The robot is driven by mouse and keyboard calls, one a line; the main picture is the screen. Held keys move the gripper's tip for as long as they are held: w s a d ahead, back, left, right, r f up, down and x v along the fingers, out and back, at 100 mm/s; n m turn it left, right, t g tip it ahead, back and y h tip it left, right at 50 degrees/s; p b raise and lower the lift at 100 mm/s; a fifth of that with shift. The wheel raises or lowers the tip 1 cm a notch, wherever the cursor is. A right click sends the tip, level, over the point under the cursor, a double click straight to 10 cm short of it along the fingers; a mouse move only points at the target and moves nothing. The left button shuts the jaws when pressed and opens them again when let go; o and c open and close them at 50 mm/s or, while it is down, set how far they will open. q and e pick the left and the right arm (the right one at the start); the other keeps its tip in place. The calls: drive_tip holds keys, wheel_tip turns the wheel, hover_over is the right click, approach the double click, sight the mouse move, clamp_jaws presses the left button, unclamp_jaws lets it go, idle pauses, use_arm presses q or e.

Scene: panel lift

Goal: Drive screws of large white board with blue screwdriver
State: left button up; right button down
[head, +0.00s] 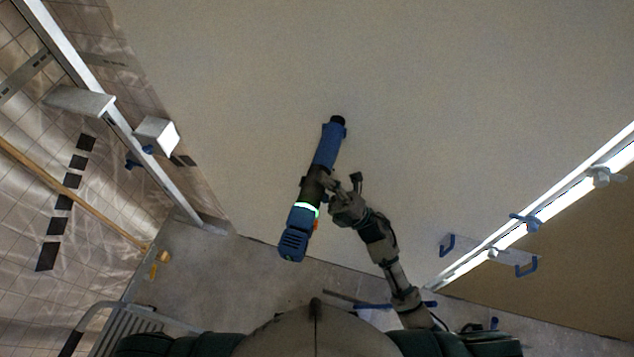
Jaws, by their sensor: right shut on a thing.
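The large white board (450,120) fills the middle and upper part of the head view. The blue screwdriver (328,148) is a long power tool with a black tip and a glowing green ring. Its tip points up the picture, in front of the board; I cannot tell whether it touches. My right gripper (330,190) is shut on the screwdriver's dark middle section. No screws can be made out on the board. My left gripper is not in view.
A metal frame (150,150) with a white block (157,134) stands along the left. A bright metal rail (560,205) with blue-handled clamps (525,222) runs along the right. A grey ladder-like item (130,318) is at lower left. Grey floor (210,275) shows below the board.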

sight(313, 198)
drive_tip(key=shift+w+d+r, duration=0.15)
drive_tip(key=shift+w+r, duration=0.05)
drive_tip(key=shift+w, duration=0.15)
idle(1.7)
idle(0.9)
drive_tip(key=shift+g, duration=0.3)
drive_tip(key=shift+s+a, duration=0.25)
drive_tip(key=shift+s, duration=0.45)
drive_tip(key=shift+s+a, duration=0.25)
drive_tip(key=shift+s, duration=0.45)
drive_tip(key=shift+s+a, duration=0.25)
drive_tip(key=shift+s, duration=0.45)
drive_tip(key=shift+d+f, duration=0.1)
